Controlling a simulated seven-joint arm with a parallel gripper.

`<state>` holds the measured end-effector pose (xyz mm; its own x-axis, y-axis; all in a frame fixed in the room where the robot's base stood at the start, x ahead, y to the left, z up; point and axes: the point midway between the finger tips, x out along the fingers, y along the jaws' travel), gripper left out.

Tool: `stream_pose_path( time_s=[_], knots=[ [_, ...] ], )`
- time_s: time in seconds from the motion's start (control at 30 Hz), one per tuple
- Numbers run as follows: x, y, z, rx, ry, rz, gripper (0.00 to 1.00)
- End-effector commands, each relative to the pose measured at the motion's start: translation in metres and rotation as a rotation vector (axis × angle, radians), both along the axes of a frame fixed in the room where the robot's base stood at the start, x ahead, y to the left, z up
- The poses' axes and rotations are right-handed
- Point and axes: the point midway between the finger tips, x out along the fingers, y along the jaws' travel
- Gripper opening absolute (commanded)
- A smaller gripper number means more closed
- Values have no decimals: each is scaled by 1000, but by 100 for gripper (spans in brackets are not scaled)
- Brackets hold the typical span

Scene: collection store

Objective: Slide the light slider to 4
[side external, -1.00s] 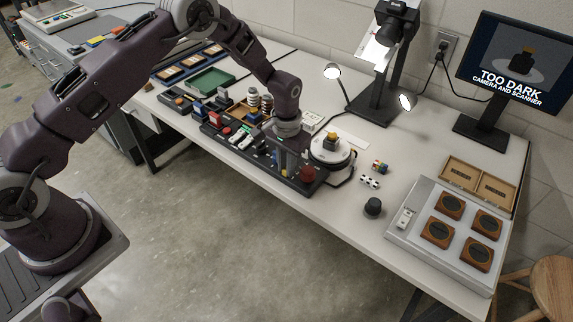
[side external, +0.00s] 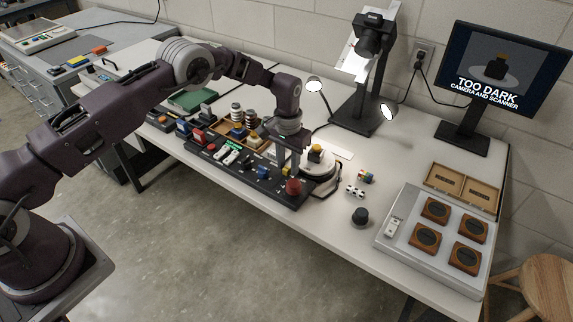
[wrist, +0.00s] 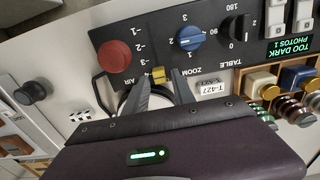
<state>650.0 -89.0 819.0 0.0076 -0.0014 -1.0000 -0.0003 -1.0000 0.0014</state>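A dark control panel (wrist: 110,35) shows upside down in the wrist view. A small yellow slider cap (wrist: 158,74) sits on it beside a numbered scale, near the scale's end closest to my fingers. My gripper (wrist: 160,80) is open, with one finger to each side of the cap and a gap visible at both sides. In the side external view, my gripper (side external: 297,170) points down over the panel's right end, and the yellow cap (side external: 286,171) shows just left of the fingers.
A red button (wrist: 114,56) and a blue zoom knob (wrist: 190,38) flank the slider. A round turntable (side external: 322,168) with a dark, yellow-topped piece stands close behind my fingers. The monitor (side external: 505,75) reads "TOO DARK". A black knob (side external: 361,216) stands to the right.

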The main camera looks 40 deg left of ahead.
Motion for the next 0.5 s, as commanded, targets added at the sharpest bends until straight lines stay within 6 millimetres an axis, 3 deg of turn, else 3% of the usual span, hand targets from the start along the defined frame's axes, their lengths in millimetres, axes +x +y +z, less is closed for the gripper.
stream_pose_path(
  time_s=[0.33,0.5],
  knots=[
    [-2,0,2,1,5,0,38],
    [-1,0,35,1,2,0,38]
  ],
)
